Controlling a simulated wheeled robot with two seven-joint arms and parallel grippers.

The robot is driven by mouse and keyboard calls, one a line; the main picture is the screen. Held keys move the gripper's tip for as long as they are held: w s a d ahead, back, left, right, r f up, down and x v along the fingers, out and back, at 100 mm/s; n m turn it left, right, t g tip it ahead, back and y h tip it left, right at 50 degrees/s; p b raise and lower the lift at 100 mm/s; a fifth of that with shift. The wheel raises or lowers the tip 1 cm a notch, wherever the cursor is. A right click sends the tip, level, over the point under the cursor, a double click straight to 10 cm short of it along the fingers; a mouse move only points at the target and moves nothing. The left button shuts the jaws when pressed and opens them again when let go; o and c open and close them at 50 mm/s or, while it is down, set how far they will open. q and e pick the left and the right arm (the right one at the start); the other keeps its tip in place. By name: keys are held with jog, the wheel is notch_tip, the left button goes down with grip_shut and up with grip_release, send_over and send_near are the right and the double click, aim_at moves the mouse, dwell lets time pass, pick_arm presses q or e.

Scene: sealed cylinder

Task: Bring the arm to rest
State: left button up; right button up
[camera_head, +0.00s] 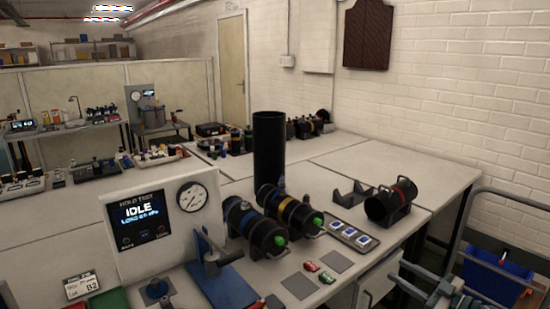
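My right gripper (412,278) is low at the right edge of the bench, in front of the drawer side, and only partly in the picture. Its two grey fingers point left and look apart, with nothing seen between them. It looks clear of the cylinders. My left gripper is not in view. A dark cylinder with a blue band (246,226) and one with a yellow band (290,210) lie side by side, with green knobs at their near ends. A cylinder with a red band (391,201) lies on a cradle further right.
A hold test panel (147,222) reading IDLE stands left, beside a blue lever fixture (222,280). A tall black tube (269,150) stands behind the cylinders. A tray of square parts (349,234) lies right of them. A railed cart with a blue bin (495,275) stands at right.

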jog(key=s+a+f+m+h, duration=0.1)
jog(key=s+f+m+h, duration=0.2)
jog(key=f, duration=0.9)
jog(key=s+a+f+m+h, duration=0.15)
jog(key=s+f, duration=0.25)
jog(key=f, duration=0.8)
jog(key=s+a+f+m+g+h, duration=0.1)
jog(key=s+f+h, duration=0.1)
jog(key=s+f, duration=0.5)
jog(key=s+a+f+m+g+h, duration=0.15)
jog(key=s+f, duration=0.35)
jog(key=f, duration=0.5)
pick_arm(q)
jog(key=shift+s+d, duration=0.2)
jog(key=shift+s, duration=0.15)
pick_arm(e)
jog(key=s+a+f+g, duration=0.2)
jog(key=s+f, duration=0.4)
jog(key=s, duration=0.6)
jog(key=s+a+f+g+h, duration=0.1)
jog(key=s+a+f+g, duration=0.2)
jog(key=s, duration=0.9)
jog(key=s+a+f+g, duration=0.2)
jog(key=s+a+f, duration=0.4)
jog(key=s+f, duration=0.4)
jog(key=s, duration=0.3)
jog(key=shift+a+f+m+h, duration=0.15)
jog(key=shift+f+m+h, duration=0.05)
jog(key=shift+m+h, duration=0.2)
jog(key=shift+w, duration=0.15)
